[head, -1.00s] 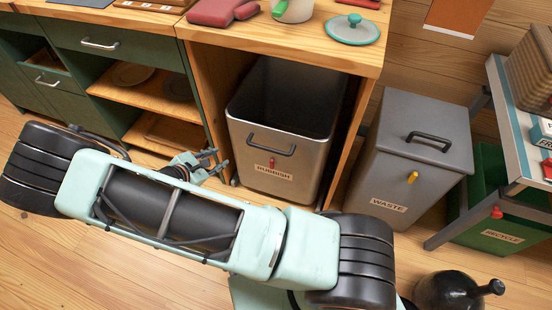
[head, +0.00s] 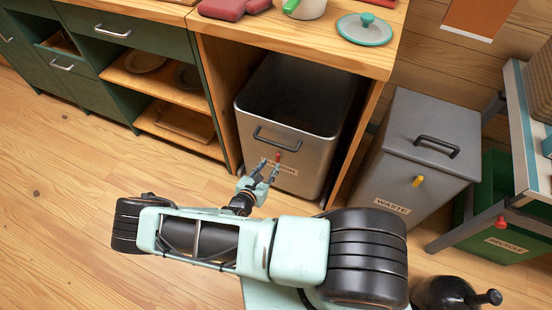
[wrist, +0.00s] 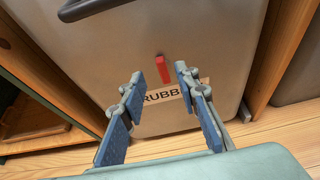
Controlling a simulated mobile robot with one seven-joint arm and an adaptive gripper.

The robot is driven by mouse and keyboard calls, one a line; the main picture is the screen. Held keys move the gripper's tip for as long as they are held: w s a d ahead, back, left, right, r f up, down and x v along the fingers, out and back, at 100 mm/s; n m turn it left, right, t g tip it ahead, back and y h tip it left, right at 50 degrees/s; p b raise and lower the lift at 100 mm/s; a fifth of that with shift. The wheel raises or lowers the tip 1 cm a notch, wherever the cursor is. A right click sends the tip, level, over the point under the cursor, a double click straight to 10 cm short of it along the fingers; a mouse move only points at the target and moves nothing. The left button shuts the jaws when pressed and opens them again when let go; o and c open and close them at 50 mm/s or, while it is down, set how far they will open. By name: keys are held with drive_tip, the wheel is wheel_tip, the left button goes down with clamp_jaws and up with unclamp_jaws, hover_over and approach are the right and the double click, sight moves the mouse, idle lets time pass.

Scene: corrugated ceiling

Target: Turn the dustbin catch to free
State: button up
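The metal rubbish bin (head: 308,148) stands under the wooden counter, open at the top, with a dark handle (head: 277,139) on its front. Its small red catch (head: 278,156) sits below the handle, above the RUBBISH label. In the wrist view the red catch (wrist: 162,69) stands nearly upright, tilted slightly. My gripper (head: 268,172) is in front of the bin, a little below the catch. In the wrist view my gripper (wrist: 156,82) is open, its fingers spread on either side of the catch's line. The catch appears beyond the fingertips, and they partly hide the label.
A grey lidded WASTE bin (head: 419,152) with a yellow catch (head: 418,181) stands to the right. A green RECYCLE bin (head: 505,239) with a red catch is farther right. The floor at left is clear.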

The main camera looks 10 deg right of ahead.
sight(277, 156)
drive_tip(key=b+x, duration=0.1)
drive_tip(key=x, duration=0.5)
drive_tip(key=shift+w+d+f, duration=0.1)
drive_tip(key=shift+w+f, duration=0.05)
drive_tip(key=shift+w, duration=0.05)
clamp_jaws()
